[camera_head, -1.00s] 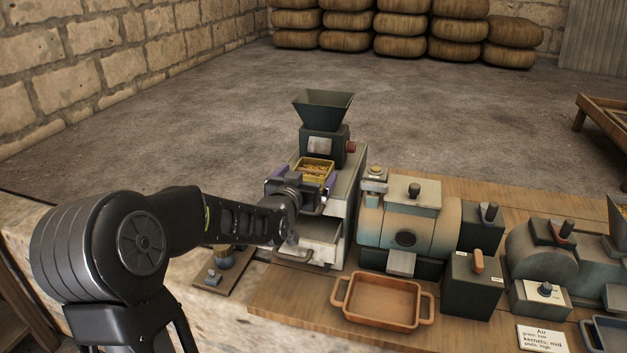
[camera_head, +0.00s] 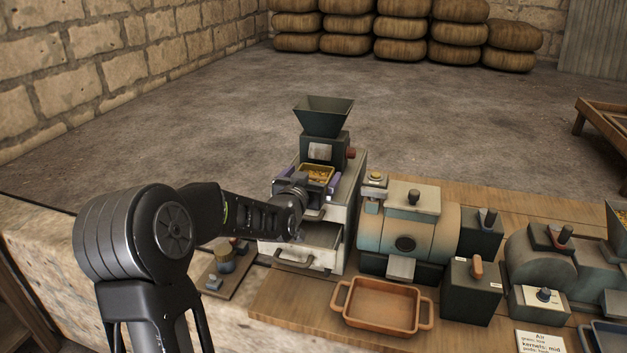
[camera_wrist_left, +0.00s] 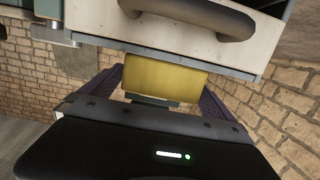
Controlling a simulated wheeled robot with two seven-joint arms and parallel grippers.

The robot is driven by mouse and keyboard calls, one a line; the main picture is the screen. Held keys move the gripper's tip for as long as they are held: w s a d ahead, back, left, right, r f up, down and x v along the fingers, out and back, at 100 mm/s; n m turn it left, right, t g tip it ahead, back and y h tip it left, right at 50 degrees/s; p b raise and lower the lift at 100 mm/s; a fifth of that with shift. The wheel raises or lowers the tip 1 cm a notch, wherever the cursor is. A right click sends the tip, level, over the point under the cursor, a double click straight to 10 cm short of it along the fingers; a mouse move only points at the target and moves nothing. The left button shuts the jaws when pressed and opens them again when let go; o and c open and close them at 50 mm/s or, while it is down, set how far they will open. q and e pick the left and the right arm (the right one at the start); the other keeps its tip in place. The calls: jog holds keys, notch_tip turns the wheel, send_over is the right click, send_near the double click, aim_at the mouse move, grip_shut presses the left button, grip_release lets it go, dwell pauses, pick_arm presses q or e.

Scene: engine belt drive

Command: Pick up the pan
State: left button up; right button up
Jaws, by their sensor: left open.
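A brown pan (camera_head: 382,304) with two side handles sits empty on the wooden board at the front. A small yellow box-like pan (camera_head: 318,174) with golden contents shows below the dark hopper. My left gripper (camera_head: 307,184) is open, with purple-edged fingers on either side of the yellow pan. In the left wrist view the yellow pan (camera_wrist_left: 165,78) lies between the finger tips (camera_wrist_left: 160,85). Contact with the fingers cannot be told. My wrist hides part of the machine front. My right gripper is out of view.
The hopper machine (camera_head: 323,116) has a pale drawer (camera_head: 312,250) at its front, standing open. A drum machine (camera_head: 408,225) and dark switch boxes (camera_head: 472,290) stand to the right. A small board with little items (camera_head: 223,270) lies left. A printed card (camera_head: 540,342) is at the front right.

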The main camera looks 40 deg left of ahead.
aim_at(318, 166)
pick_arm(q)
jog(key=p+x, duration=0.1)
jog(key=x, duration=0.3)
jog(key=shift+w, duration=0.1)
dwell(0.4)
jog(key=c, duration=1.5)
jog(key=shift+o, duration=0.2)
jog(key=shift+r, duration=0.2)
jog(key=shift+s+r+b, duration=0.2)
jog(key=shift+b, duration=0.15)
notch_tip(318, 166, up, 6)
jog(key=shift+f+b, duration=0.1)
jog(key=shift+b, duration=0.35)
jog(key=f+b+v, duration=0.3)
jog(key=b+v, duration=0.1)
jog(key=v, duration=1.5)
jog(key=shift+s+d+r, duration=0.25)
jog(key=shift+s+d, duration=0.05)
jog(key=shift+s, duration=0.15)
